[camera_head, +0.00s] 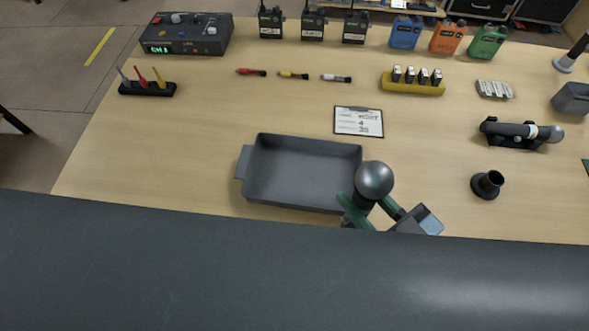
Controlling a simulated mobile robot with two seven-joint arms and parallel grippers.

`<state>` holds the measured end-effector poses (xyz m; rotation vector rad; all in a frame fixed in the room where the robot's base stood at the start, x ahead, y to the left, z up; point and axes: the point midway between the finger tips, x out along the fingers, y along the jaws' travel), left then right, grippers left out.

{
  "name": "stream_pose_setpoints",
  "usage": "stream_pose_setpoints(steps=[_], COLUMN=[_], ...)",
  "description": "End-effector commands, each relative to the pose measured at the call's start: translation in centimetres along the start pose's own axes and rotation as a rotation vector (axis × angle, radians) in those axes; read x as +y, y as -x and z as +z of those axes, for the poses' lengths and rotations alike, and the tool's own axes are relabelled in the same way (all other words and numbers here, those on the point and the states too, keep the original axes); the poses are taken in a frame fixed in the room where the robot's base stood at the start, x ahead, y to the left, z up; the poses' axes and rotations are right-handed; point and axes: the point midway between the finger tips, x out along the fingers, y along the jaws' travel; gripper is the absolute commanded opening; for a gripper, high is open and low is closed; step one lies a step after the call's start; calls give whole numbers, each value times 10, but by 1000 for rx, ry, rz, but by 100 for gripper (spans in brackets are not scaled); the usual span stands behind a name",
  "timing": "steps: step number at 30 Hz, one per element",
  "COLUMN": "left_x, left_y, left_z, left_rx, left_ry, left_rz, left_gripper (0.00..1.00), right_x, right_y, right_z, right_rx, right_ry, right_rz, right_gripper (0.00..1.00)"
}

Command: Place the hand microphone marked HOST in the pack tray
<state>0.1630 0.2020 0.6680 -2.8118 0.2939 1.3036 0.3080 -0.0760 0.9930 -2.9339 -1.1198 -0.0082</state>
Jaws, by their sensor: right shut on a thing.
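A hand microphone with a round grey metal head (375,180) is held in my right gripper (371,210), head up. The gripper's green fingers are shut around its dark body. No HOST marking can be read on it, and its lower part is hidden. The microphone is at the front right corner of the grey pack tray (248,165), overlapping its rim in the view. I cannot tell its height above the table. The tray looks empty. My left gripper is not in view.
Another microphone (522,131) lies in a black cradle at the right. A black round holder (487,184) stands nearer. A clipboard (358,121) lies just behind the tray. Radios, coloured packs and a mixer (187,34) line the back. The table left of the tray is clear.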

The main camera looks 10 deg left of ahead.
Motion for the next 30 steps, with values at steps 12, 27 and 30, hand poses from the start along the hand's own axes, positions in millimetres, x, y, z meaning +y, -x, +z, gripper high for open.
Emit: stream_pose_setpoints(steps=[12,27,30], left_x=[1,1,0], left_y=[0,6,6], left_z=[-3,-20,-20], left_rx=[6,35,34], left_ry=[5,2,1], left_rz=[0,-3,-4], left_gripper=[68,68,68], right_x=[3,17,18], right_y=[-18,-128,-141], right_z=[-1,9,12], right_rx=[8,6,5], right_ry=[1,1,0], right_rz=[0,-1,-2], right_gripper=[2,2,2])
